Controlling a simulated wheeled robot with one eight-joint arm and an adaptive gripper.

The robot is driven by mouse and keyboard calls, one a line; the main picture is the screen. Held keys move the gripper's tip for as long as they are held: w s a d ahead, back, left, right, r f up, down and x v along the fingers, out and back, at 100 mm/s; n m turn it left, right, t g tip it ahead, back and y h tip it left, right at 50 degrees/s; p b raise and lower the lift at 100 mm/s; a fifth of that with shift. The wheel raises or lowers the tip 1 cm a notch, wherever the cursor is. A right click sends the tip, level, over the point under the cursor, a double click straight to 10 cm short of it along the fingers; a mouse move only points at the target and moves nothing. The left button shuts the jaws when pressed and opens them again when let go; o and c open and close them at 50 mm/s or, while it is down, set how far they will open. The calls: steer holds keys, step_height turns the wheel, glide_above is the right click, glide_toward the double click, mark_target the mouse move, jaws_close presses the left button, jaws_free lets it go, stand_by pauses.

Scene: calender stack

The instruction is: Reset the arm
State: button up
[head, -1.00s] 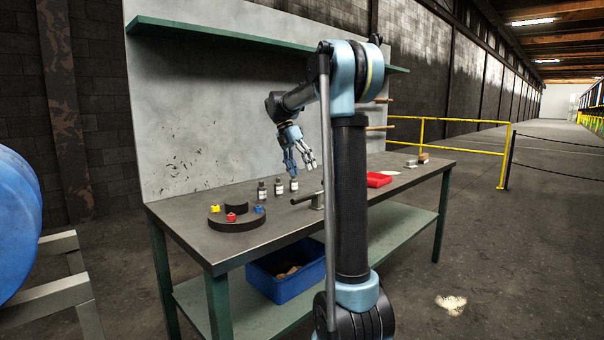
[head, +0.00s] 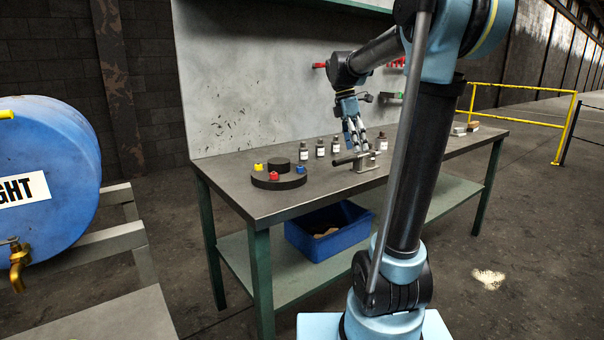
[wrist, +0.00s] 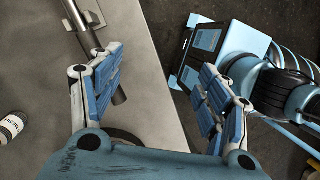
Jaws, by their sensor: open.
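My gripper (head: 355,139) hangs fingers down over the workbench (head: 232,196), at the end of my bent arm. It is open and empty. In the wrist view my gripper (wrist: 160,85) shows its two blue-padded fingers spread well apart, with the bench edge and floor between them. A dark bar on a metal stand (head: 362,160) is on the bench near the fingertips in the head view. The bar (wrist: 85,30) also shows beside the left finger in the wrist view. I cannot tell the exact gap between them.
Several small labelled bottles (head: 304,153) stand along the bench. A dark round stand (head: 279,182) carries red, yellow and blue pieces. A blue bin (head: 330,235) sits on the lower shelf. A blue barrel (head: 50,165) is at left, a yellow railing (head: 520,118) at right.

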steer(key=s+f+m+t+y, duration=0.2)
steer(key=s+f+m+t, duration=0.1)
steer(key=s+f+m, duration=1.5)
steer(key=s+f, duration=0.5)
steer(key=s, duration=0.2)
steer(key=shift+s+d+f+m+t+y, duration=0.25)
steer(key=shift+s+f+m+t+y, duration=0.05)
steer(key=shift+f+m+t+y, duration=0.1)
steer(key=shift+c, duration=0.2)
